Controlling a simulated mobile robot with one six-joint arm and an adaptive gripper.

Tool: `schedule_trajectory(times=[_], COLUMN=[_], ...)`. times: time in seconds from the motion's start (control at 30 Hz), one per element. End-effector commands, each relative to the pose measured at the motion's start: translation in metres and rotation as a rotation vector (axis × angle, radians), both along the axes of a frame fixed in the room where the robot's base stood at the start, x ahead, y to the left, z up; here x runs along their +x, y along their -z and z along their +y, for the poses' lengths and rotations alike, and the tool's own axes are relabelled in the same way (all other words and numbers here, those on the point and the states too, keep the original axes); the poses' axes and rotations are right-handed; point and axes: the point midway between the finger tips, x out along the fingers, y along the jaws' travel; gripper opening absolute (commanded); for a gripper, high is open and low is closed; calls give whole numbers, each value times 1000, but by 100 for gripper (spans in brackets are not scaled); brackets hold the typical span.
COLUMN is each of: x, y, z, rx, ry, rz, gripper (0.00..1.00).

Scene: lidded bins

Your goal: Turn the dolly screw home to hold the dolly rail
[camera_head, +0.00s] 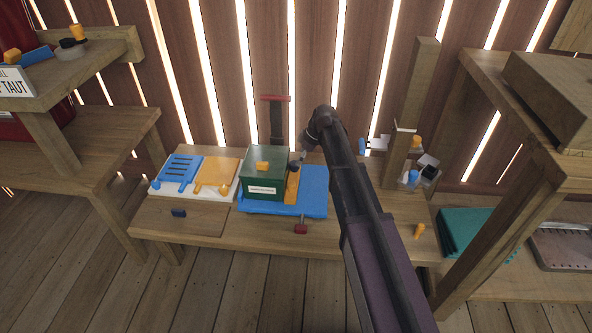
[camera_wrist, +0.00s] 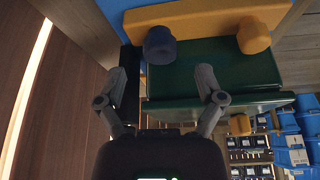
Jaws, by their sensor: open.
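A green lidded bin (camera_head: 262,185) with an orange lid handle (camera_head: 262,166) and a white label stands on a blue dolly (camera_head: 313,200). An orange rail (camera_head: 291,190) lies along the bin's right side. A dark blue knob, seemingly the dolly screw (camera_head: 293,168), is at its far part. In the wrist view, the dark knob (camera_wrist: 160,45) is against the orange rail (camera_wrist: 200,14), beside the green bin (camera_wrist: 215,62). My gripper (camera_wrist: 162,75) is open; the knob is ahead of and between its fingers, not visibly gripped. In the head view my gripper (camera_head: 301,157) is partly hidden by my arm.
A white tray with blue and orange plates (camera_head: 207,172) lies left of the bin. A blue piece (camera_head: 179,212) lies on a board. A red knob (camera_head: 300,229) is at the bench front; a red-topped post (camera_head: 275,98) stands behind. An orange peg (camera_head: 419,231) is at right.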

Motion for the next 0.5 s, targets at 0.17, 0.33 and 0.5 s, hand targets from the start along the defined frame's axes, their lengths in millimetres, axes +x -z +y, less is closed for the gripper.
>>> schedule_trajectory(times=[0.17,0.33,0.5], x=[1,2,3], y=[18,30,40], z=[6,11,15], rx=[0,0,0], ry=[0,1,1], rz=[0,0,0], gripper=[87,87,87])
